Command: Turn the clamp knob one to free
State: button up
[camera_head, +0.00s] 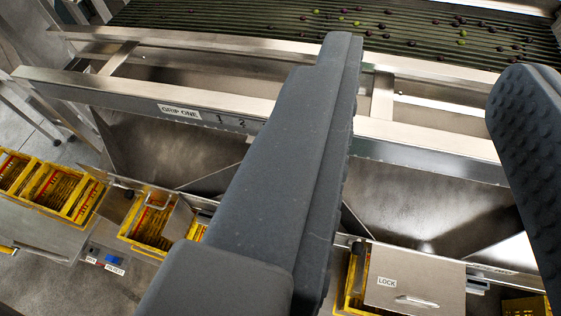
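My gripper (430,65) is open, its two dark grey fingers wide apart with nothing between them. The left finger crosses the middle of the view and the right finger stands at the right edge. A plate marked "GRIP ONE" (180,111) with the numbers 1 and 2 is on the steel front rail (130,95), left of the left finger. The left finger hides part of this rail. I cannot make out a clamp knob for certain. A small dark round part (358,247) shows on the lower edge, right of the left finger; I cannot tell what it is.
Ribbed rollers (250,17) with scattered olives run across the top. Steel chutes (430,205) slope below the rail. Yellow crates (98,201) stand at lower left. A panel marked "LOCK" (415,280) with a handle is at lower right. A blue switch (114,260) sits at lower left.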

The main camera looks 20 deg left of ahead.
jog(key=w+a+f+g, duration=0.2)
jog(key=w+a+f, duration=0.25)
jog(key=f, duration=0.55)
jog(key=w+a+f+g+p, duration=0.1)
jog(key=w+a+f, duration=0.4)
jog(key=f, duration=0.4)
jog(key=w+a+f+g, duration=0.25)
jog(key=w+f, duration=0.35)
jog(key=f, duration=0.4)
jog(key=w+a+f, duration=0.1)
jog(key=a+f, duration=0.1)
jog(key=f, duration=0.5)
jog(key=a+f, duration=0.2)
jog(key=f, duration=0.5)
jog(key=shift+g, duration=0.45)
jog(key=x, duration=1.3)
jog(key=shift+w+d+f, duration=0.25)
jog(key=shift+f, duration=0.05)
grip_shut()
jog(key=shift+d, duration=0.2)
jog(key=shift+a, duration=0.1)
